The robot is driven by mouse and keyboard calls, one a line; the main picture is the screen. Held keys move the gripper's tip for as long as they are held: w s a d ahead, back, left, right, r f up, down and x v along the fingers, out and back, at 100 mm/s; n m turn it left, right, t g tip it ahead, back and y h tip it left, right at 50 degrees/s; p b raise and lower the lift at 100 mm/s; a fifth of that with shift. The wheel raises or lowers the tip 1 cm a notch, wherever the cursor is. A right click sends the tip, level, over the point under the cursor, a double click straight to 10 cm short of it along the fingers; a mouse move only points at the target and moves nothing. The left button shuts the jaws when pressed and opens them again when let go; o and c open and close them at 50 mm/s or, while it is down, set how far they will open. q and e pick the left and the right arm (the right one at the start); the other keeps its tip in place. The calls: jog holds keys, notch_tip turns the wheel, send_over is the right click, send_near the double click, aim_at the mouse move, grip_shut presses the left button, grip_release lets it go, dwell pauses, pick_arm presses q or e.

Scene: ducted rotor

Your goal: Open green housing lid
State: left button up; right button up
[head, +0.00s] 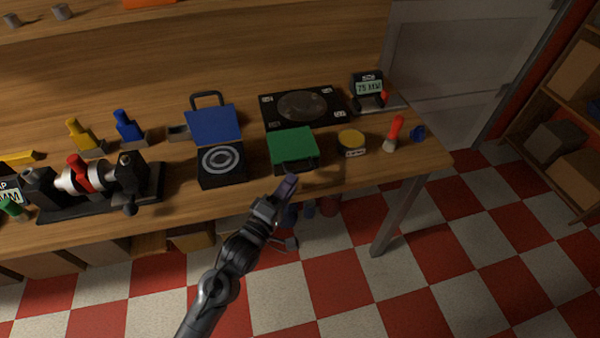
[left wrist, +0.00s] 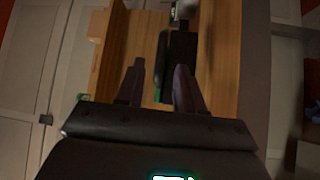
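The green housing lid (head: 292,146) lies shut on its black box near the table's front edge. A dark handle (head: 297,167) shows at the box's front side. My left gripper (head: 291,182) is just in front of the box, apart from the lid as far as I can tell. In the left wrist view the two fingers of my left gripper (left wrist: 160,85) stand apart with nothing held. My right gripper is not in view.
A box with its blue lid (head: 212,125) raised stands left of the green one. A yellow round tin (head: 351,140) and a red-handled tool (head: 393,133) stand to its right. A black plate (head: 302,106) with a disc lies behind. The table's front edge is close.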

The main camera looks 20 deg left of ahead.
aim_at(300, 171)
pick_arm(q)
jog(key=shift+b+x, duration=0.65)
jog(key=shift+x, duration=2.35)
grip_shut()
